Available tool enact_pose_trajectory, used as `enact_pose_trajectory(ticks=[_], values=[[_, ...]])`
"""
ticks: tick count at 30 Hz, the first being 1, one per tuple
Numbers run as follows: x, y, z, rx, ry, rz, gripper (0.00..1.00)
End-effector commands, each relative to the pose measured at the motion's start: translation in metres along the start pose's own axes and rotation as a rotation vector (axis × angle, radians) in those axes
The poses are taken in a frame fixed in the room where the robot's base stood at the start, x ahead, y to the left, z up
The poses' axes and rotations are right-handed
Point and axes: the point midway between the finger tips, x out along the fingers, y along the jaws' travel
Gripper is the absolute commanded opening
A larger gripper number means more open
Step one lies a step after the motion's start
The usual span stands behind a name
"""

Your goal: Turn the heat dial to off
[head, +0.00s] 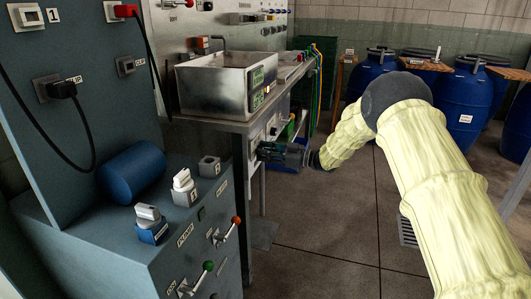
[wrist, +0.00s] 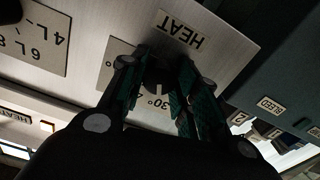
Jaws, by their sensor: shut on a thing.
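The heat dial (wrist: 157,79) is a dark round knob on a pale metal panel, under a plate marked HEAT (wrist: 180,33), which appears upside down in the wrist view. Degree marks show on the dial's scale plate (wrist: 113,60), including one that reads 30°. My gripper (head: 266,151) reaches in to the front panel below the bench top in the head view. In the wrist view its two dark green fingers lie on either side of the dial and are shut on it. The fingers hide much of the dial, so its exact setting is unclear. In the head view the dial is hidden.
A metal basin with a green display (head: 215,82) stands on the bench above my gripper. A blue-grey console (head: 150,235) with switches and red and green levers stands at the near left. Blue barrels (head: 467,100) stand at the back right. The floor (head: 325,235) between is clear.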

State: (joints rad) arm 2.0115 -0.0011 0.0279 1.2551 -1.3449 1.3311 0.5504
Motion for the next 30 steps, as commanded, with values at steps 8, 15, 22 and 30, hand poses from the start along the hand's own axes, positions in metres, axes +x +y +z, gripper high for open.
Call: enact_pose_trajectory(ticks=[8,15,22,30], values=[[0.0001,0.0000,0.0002,-0.040,-0.001,0.000,0.07],[0.0004,-0.0001,0.0007,-0.179,-0.002,-0.001,0.07],[0.0006,0.0001,0.0012,-0.383,-0.002,-0.002,0.07],[0.0002,0.0007,0.0014,-0.617,-0.001,-0.001,0.07]])
